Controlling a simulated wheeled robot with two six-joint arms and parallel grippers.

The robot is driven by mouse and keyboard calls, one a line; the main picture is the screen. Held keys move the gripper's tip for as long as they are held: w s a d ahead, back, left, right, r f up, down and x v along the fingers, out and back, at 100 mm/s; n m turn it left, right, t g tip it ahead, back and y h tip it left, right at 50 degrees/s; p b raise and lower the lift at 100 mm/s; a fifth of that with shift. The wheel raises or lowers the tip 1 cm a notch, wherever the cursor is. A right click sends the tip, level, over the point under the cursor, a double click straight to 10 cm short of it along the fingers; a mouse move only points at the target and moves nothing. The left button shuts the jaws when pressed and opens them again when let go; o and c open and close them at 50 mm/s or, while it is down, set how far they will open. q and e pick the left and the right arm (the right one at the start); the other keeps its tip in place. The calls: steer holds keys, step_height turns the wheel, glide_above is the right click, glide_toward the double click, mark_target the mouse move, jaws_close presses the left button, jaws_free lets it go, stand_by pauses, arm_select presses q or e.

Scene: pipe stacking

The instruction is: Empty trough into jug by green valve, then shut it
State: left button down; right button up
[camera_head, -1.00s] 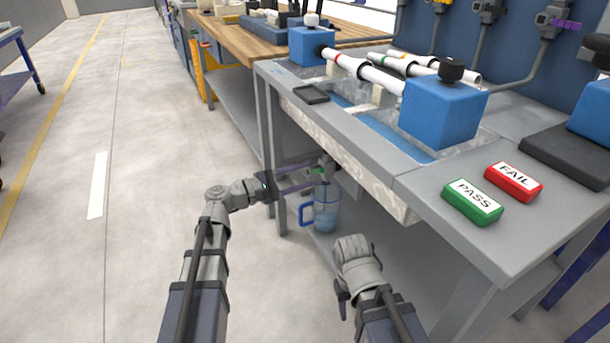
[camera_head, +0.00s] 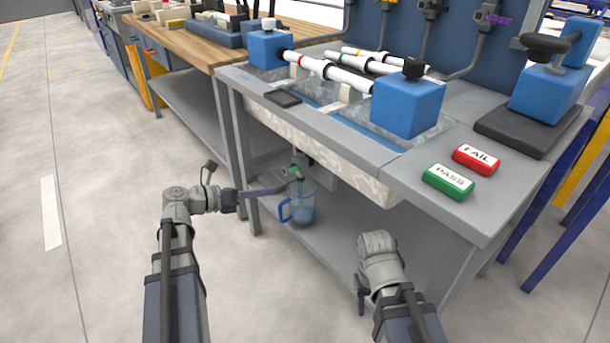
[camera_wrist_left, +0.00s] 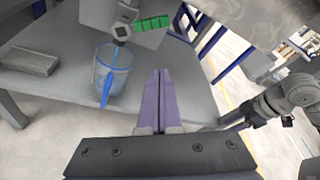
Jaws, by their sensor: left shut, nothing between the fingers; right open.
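The clear jug (camera_head: 302,206) with a blue handle stands on the lower shelf under the spout; it also shows in the left wrist view (camera_wrist_left: 116,80). Its lower part looks bluish; the exact level and any stream are unclear. The green valve (camera_head: 292,170) sits above it; in the left wrist view its green handle (camera_wrist_left: 152,23) points sideways from the spout. My left gripper (camera_head: 284,187) is shut and empty, its purple fingers near the jug and below the valve. The trough (camera_head: 340,124) is in the bench top, with bluish water showing.
White pipes (camera_head: 345,77) lie over the trough between blue blocks (camera_head: 407,104). A green PASS block (camera_head: 448,182) and a red FAIL block (camera_head: 476,159) lie on the bench. A grey slab (camera_wrist_left: 28,60) lies on the shelf. Floor left of the bench is clear.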

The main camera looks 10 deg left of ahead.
mark_target(292, 169)
arm_select(q)
steer(key=b+x, duration=0.3)
steer(key=x, duration=0.6)
steer(key=w+r+p, duration=0.1)
steer(key=a+r+p, duration=0.1)
steer(key=r+p, duration=0.1)
steer(key=shift+w+n+p, duration=0.3)
steer(key=shift+w+n, duration=0.1)
steer(key=shift+a, duration=0.2)
